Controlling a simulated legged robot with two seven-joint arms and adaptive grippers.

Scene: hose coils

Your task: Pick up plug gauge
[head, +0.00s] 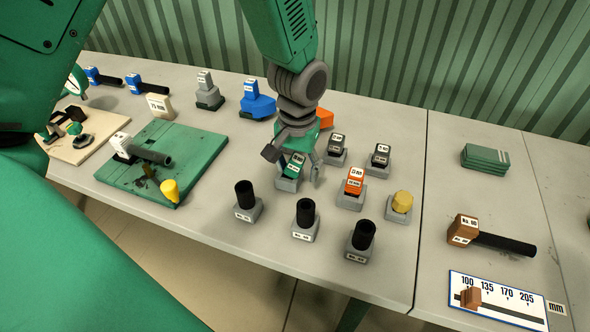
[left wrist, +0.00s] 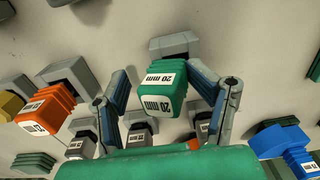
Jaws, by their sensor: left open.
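The plug gauge appears to be the green block (head: 294,165) labelled 20 mm, seated in a grey holder (head: 287,184) near the table's middle. In the left wrist view the green block (left wrist: 160,90) lies between two open fingers, with clear gaps on both sides. The grey holder (left wrist: 174,45) shows behind it. My left gripper (head: 297,160) is open, pointing down over the green block, and partly hides it in the head view. I do not see it gripping anything. My right gripper is not in view.
Close by stand an orange gauge (head: 354,181), two dark gauges (head: 337,144) (head: 380,155), a yellow piece (head: 402,201) and several black cylinders (head: 305,212). A green board (head: 200,152) lies left. A blue block (head: 257,104) stands behind.

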